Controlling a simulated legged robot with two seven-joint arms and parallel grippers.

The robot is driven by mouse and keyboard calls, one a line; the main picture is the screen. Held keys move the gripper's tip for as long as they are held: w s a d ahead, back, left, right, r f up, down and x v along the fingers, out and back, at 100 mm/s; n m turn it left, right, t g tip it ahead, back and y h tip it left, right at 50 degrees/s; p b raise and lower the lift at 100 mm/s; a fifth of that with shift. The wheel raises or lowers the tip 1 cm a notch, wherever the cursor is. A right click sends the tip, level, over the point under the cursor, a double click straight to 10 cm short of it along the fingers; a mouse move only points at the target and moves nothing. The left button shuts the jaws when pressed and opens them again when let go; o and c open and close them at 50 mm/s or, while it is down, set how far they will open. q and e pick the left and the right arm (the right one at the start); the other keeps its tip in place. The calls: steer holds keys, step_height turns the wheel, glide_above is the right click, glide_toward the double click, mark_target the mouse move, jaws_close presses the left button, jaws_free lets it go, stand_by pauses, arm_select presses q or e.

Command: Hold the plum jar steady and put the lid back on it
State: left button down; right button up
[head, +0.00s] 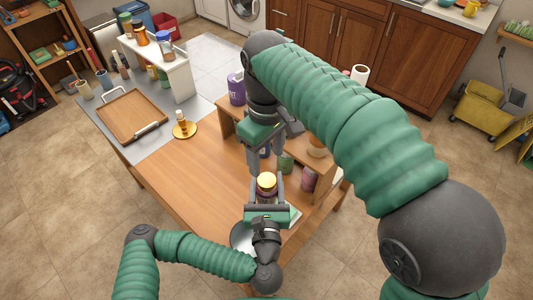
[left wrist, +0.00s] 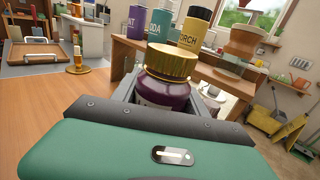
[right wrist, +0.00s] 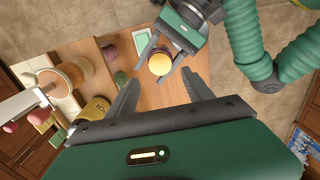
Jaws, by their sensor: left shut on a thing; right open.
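The plum jar (left wrist: 165,93) has a dark purple body and stands upright between my left gripper's fingers near the table's front edge. Its gold lid (left wrist: 170,62) is on top of the jar's mouth; I cannot tell whether it is screwed down. The lid also shows in the head view (head: 267,180) and the right wrist view (right wrist: 161,63). My left gripper (head: 266,196) is shut on the jar's body. My right gripper (head: 266,162) is open and empty, just behind and above the jar. Its fingers (right wrist: 162,88) point towards the lid without touching it.
A wooden shelf (left wrist: 205,62) with purple, teal and yellow canisters stands close behind the jar. A brass candle holder (head: 184,130) and a wooden tray (head: 131,115) are at the left. The wooden table top (head: 195,175) left of the jar is clear.

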mark_target(267, 179)
step_height(267, 179, down, 8)
stand_by(0.5)
jaws_close()
steer(key=m, duration=0.5)
steer(key=shift+m, duration=0.3)
steer(key=m, duration=0.6)
steer(key=shift+m, duration=0.3)
steer(key=shift+o, duration=0.3)
jaws_free()
